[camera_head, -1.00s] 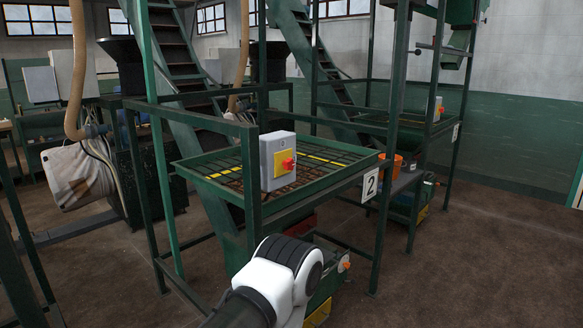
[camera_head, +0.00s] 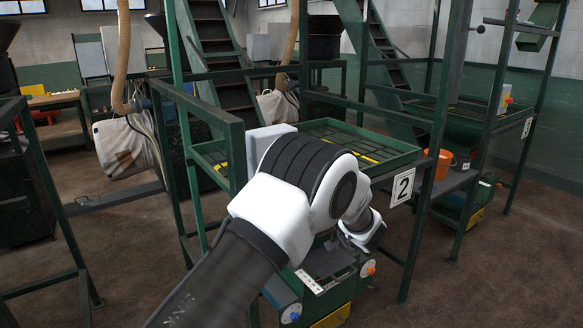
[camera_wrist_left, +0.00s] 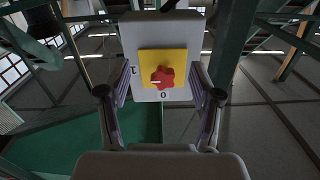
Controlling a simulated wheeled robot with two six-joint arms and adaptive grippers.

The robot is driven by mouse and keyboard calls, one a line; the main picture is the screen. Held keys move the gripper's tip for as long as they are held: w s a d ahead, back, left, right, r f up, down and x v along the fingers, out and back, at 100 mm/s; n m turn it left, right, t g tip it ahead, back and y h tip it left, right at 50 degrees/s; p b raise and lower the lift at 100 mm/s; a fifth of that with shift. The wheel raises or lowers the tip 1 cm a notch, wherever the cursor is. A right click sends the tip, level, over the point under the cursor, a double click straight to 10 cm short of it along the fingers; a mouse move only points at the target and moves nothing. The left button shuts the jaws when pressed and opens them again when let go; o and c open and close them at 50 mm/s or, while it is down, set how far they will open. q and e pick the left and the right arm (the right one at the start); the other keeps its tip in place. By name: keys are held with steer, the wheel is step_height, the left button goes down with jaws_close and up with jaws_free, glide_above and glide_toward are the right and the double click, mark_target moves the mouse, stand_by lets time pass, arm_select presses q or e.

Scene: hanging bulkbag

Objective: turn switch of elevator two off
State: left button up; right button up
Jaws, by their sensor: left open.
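The switch of elevator two is a grey box (camera_wrist_left: 131,40) with a yellow plate (camera_wrist_left: 150,55) and a red knob (camera_wrist_left: 162,76). It faces the left wrist camera; an "O" mark shows below the plate and another mark to its left. A small white line on the knob points left. My left gripper (camera_wrist_left: 162,84) is open, one finger on each side of the box's lower part, with the knob between them in the picture; contact cannot be told. In the head view, my left arm covers most of the box (camera_head: 262,134), and the fingers are hidden. My right gripper is not in view.
The green elevator frame with its number 2 sign (camera_head: 402,187) stands around the box. A green post (camera_head: 237,158) rises just left of it. An orange bucket (camera_head: 441,164) and another frame stand to the right. Brown floor (camera_head: 500,275) is open at the front right.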

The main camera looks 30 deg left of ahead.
arm_select(q)
step_height(320, 180, up, 6)
steer(key=s+a+f, duration=0.1)
steer(key=shift+n, duration=0.3)
steer(key=x, duration=0.2)
steer(key=p+x, duration=0.1)
steer(key=x, duration=0.1)
steer(key=p+x, duration=0.1)
steer(key=x, duration=0.2)
steer(key=shift+w+d, duration=0.2)
steer(key=shift+w, duration=0.1)
steer(key=shift+w+d, duration=0.1)
steer(key=c, duration=1.2)
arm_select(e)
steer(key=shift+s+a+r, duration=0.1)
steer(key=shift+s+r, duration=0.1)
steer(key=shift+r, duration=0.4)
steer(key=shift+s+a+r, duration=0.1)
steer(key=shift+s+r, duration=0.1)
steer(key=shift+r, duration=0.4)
